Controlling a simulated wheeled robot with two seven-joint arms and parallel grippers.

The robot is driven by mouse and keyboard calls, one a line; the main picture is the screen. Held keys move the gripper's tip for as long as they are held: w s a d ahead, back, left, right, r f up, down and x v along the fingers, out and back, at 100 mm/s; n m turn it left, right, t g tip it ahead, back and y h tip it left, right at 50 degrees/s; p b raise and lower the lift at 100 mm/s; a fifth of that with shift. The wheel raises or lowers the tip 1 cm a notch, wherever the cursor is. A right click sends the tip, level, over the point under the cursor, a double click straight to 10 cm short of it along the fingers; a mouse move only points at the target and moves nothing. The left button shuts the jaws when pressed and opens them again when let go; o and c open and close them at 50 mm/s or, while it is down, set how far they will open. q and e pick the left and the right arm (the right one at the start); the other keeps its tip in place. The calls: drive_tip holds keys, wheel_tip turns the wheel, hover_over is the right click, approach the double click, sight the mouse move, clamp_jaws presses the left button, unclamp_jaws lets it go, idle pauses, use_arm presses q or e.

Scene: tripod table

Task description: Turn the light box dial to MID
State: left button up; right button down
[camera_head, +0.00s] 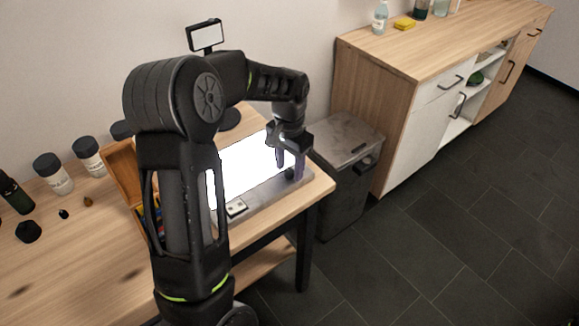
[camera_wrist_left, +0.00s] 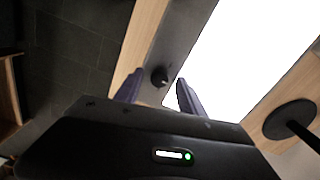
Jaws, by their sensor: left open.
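The light box (camera_head: 262,194) lies on the wooden table with its white panel (camera_head: 246,163) brightly lit. Its black dial (camera_head: 290,173) sits on the grey border near the right end. The dial (camera_wrist_left: 159,76) also shows in the left wrist view, between and beyond the two purple fingertips. My left gripper (camera_head: 289,160) is over that end of the box. In the left wrist view my left gripper (camera_wrist_left: 157,83) is open and empty, with its fingers apart around the line to the dial. I cannot read the dial's marks or setting. My right gripper is not in view.
A small pale item (camera_head: 236,208) lies on the box's front border. Jars (camera_head: 53,173) and a wooden organizer (camera_head: 122,165) stand at left. A black round base with a stem (camera_wrist_left: 289,120) stands by the panel. A grey bin (camera_head: 344,160) is right of the table (camera_head: 318,186).

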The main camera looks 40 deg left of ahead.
sight(290, 171)
use_arm(q)
wheel_tip(290, 171, up, 7)
drive_tip(key=shift+r, duration=0.15)
idle(0.7)
